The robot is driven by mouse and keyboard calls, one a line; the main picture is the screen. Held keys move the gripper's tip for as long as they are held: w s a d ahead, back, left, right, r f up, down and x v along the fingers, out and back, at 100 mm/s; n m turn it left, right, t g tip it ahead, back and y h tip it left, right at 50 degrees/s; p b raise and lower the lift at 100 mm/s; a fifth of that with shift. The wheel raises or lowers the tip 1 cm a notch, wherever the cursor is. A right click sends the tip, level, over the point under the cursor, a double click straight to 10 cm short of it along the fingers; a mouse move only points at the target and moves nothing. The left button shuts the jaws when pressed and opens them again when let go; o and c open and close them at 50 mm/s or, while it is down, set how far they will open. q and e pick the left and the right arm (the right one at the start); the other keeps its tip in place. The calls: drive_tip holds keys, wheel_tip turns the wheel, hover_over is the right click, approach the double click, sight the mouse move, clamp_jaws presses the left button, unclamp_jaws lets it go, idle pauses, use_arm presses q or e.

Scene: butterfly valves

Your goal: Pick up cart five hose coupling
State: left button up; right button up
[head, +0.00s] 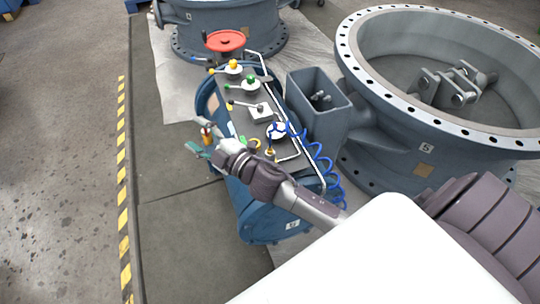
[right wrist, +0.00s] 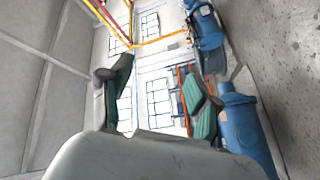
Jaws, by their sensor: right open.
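A blue cart (head: 270,222) stands left of the large valve, with a row of fittings along its top panel. A coiled blue hose (head: 322,165) hangs at the panel's near right edge, by a small brass fitting (head: 270,152); I cannot tell for sure which piece is the hose coupling. My right gripper (head: 200,137) reaches across the cart's near end to its left side. Its teal fingers are spread, and a small orange-brass piece shows near them; I cannot tell whether it lies between them. In the right wrist view the gripper (right wrist: 158,98) is open. My left gripper is out of view.
A large flanged valve body (head: 435,115), tagged 5, stands close on the cart's right with a grey box (head: 318,105). A red handwheel (head: 225,41) rises at the cart's far end. Another valve (head: 200,30) stands behind. Floor left of the cart is clear.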

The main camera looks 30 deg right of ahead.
drive_tip(key=a+r+n+g+y, duration=0.2)
drive_tip(key=a+r+n+y, duration=0.25)
drive_tip(key=n+y, duration=0.2)
drive_tip(key=n+g+h+b, duration=0.3)
drive_tip(key=n+g+h, duration=1)
drive_tip(key=n+g, duration=0.35)
hover_over(270, 152)
drive_tip(key=w, duration=0.1)
wheel_tip(270, 152, down, 6)
drive_tip(key=shift+t, duration=0.25)
drive_tip(key=f, duration=0.7)
drive_tip(key=shift+d+f, duration=0.15)
drive_tip(key=shift+d, duration=0.2)
drive_tip(key=shift+s+a+f+b, duration=0.1)
drive_tip(key=shift+f+b, duration=0.25)
drive_tip(key=shift+f, duration=1.15)
drive_tip(key=shift+s+f+b, duration=0.1)
drive_tip(key=shift+f+b, duration=0.2)
drive_tip(key=shift+f, duration=1.15)
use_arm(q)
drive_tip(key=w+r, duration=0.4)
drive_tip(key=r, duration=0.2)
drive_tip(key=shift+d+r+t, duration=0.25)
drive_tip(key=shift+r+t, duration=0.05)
